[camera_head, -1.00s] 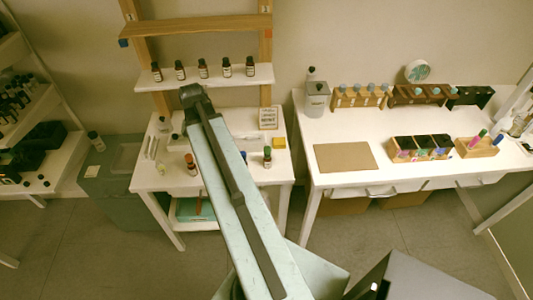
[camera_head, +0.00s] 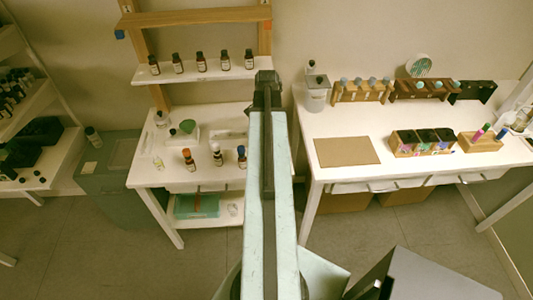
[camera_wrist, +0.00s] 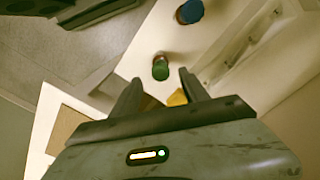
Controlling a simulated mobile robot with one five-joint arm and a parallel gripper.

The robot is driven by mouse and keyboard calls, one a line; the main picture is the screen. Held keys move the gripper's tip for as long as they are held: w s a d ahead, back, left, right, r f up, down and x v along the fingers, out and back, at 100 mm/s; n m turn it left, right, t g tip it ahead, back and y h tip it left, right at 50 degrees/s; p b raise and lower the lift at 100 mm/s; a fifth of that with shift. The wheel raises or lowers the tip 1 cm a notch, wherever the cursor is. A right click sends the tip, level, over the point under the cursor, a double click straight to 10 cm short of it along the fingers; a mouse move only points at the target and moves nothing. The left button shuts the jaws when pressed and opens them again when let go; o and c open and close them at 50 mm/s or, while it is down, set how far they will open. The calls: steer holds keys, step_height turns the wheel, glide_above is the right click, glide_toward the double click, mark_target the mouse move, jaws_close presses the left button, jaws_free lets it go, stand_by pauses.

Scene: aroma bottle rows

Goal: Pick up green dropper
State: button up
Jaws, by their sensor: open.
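A small dark bottle with a green cap, the green dropper (camera_wrist: 160,68), stands on the white table in the wrist view. It shows just beyond and between my fingertips, not touching them. In the head view my arm hides it. My gripper (camera_wrist: 159,85) is open and empty, its two dark fingers spread. In the head view my gripper end (camera_head: 266,82) is above the back of the small white table, in front of the shelf.
A blue-capped bottle (camera_head: 242,156), a white-capped one (camera_head: 216,154) and an orange-capped one (camera_head: 189,160) stand left of my arm. A yellow object (camera_wrist: 177,98) lies near my right finger. Several bottles line the white shelf (camera_head: 215,71). The right table (camera_head: 400,115) holds racks.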

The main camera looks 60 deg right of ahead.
step_height(320, 180, down, 5)
steer(key=b, duration=0.4)
steer(key=shift+f+b, duration=0.1)
steer(key=shift+b, duration=0.25)
steer(key=shift+r, duration=0.2)
steer(key=c, duration=0.8)
step_height(320, 180, up, 10)
steer(key=p, duration=1)
steer(key=shift+r+p, duration=0.15)
steer(key=shift+p, duration=0.2)
